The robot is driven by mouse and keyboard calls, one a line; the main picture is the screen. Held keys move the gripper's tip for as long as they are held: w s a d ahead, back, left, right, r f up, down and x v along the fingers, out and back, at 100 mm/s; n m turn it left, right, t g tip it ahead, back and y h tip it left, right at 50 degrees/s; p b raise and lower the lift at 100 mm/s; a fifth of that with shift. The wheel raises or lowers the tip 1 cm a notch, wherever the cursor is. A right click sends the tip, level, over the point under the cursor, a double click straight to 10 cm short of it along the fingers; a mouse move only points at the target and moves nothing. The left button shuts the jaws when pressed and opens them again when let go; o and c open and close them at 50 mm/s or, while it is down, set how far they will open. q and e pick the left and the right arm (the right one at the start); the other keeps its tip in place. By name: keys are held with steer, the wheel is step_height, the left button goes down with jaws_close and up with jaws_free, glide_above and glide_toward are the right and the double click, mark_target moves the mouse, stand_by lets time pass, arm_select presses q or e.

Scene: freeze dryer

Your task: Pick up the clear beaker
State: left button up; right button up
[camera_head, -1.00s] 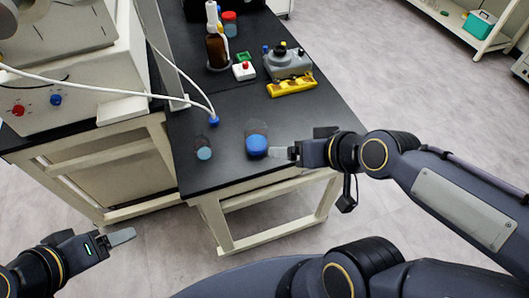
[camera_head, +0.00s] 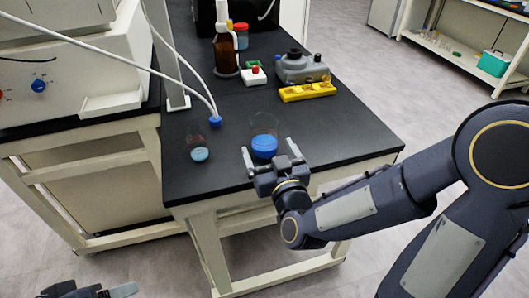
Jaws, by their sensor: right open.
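A clear beaker with bright blue contents (camera_head: 264,143) stands upright near the front edge of the black table. A smaller clear vessel with paler blue contents (camera_head: 199,152) stands to its left. My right gripper (camera_head: 270,152) is open at the table's front edge, its fingers pointing toward the larger beaker. The two fingertips are at the left and right of the beaker's near side; I cannot tell whether they touch it. My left gripper (camera_head: 122,290) shows only partly at the bottom left, away from the table, and its opening cannot be made out.
A brown bottle (camera_head: 225,55), a small white box with a red button (camera_head: 254,76), a grey device (camera_head: 303,68) and a yellow rack (camera_head: 307,92) stand farther back. A white tube with a blue end (camera_head: 215,120) hangs between the vessels. The table's right front is clear.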

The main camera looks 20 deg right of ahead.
mark_target(261, 125)
steer(key=shift+w, duration=0.45)
steer(key=w, duration=0.6)
steer(key=shift+w+d+f, duration=0.15)
steer(key=shift+w+f, duration=0.2)
steer(key=shift+w, duration=0.05)
steer(key=c, duration=1.2)
steer(key=shift+r, duration=0.2)
steer(key=shift+r+p, duration=0.3)
steer(key=shift+r, duration=0.4)
steer(key=shift+s+d+f+b, duration=0.15)
steer(key=shift+s+b, duration=1.4)
steer(key=shift+s, duration=2.9)
steer(key=shift+s+d+b, duration=0.15)
steer(key=shift+s+b, duration=1.4)
steer(key=shift+s, duration=2.9)
